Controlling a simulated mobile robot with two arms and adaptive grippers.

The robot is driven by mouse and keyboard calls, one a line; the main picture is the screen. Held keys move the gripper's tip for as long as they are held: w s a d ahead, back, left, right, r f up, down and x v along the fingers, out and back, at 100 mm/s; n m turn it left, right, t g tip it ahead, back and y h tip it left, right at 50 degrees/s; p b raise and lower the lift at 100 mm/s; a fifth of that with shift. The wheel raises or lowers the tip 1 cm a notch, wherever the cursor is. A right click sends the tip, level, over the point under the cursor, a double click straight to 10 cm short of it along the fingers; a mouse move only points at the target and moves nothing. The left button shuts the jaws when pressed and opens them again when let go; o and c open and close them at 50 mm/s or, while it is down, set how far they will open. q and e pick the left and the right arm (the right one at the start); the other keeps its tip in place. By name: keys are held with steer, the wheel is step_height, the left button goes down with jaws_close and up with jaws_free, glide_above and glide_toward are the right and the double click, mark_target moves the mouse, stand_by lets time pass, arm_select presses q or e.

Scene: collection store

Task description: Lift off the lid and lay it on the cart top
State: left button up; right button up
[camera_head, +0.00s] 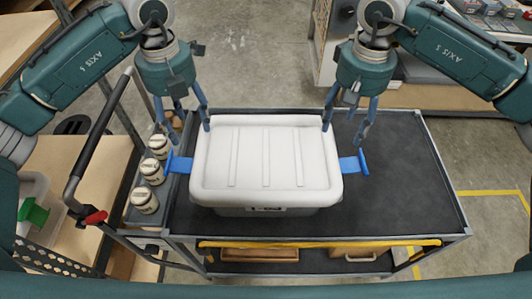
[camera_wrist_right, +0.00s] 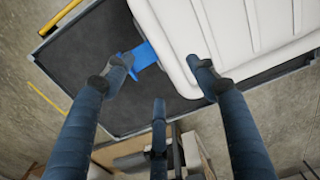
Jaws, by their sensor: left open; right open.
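The white lid (camera_head: 265,155) sits on a grey bin (camera_head: 265,211) on the cart top (camera_head: 400,170). Blue latches stick out at the bin's sides, the left one (camera_head: 179,164) and the right one (camera_head: 353,163). My left gripper (camera_head: 190,128) is open at the lid's left rear corner, above the left latch. My right gripper (camera_head: 346,128) is open at the lid's right rear corner. In the right wrist view its fingers (camera_wrist_right: 160,80) are spread near the lid edge (camera_wrist_right: 180,50) and the blue latch (camera_wrist_right: 142,57). Neither gripper holds anything.
The black cart top is clear to the right of the bin. Several white-topped jars (camera_head: 152,173) stand in a side tray left of the bin. The cart's handle (camera_head: 95,140) rises at the left. Boxes (camera_head: 270,254) lie on the shelf below.

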mark_target(197, 152)
arm_select(q)
step_height(197, 152, down, 9)
steer(key=shift+w+f, duration=0.1)
steer(key=shift+f, duration=0.1)
arm_select(e)
step_height(197, 152, down, 10)
steer(key=shift+w+r, duration=0.15)
steer(key=shift+r, duration=0.1)
arm_select(q)
steer(key=shift+w+f, duration=0.15)
steer(key=shift+f, duration=0.45)
arm_select(e)
steer(key=shift+w+f, duration=0.1)
steer(key=shift+f, duration=0.5)
arm_select(q)
steer(key=c, duration=1.4)
arm_select(e)
steer(key=shift+r, duration=0.1)
steer(key=c, duration=1.4)
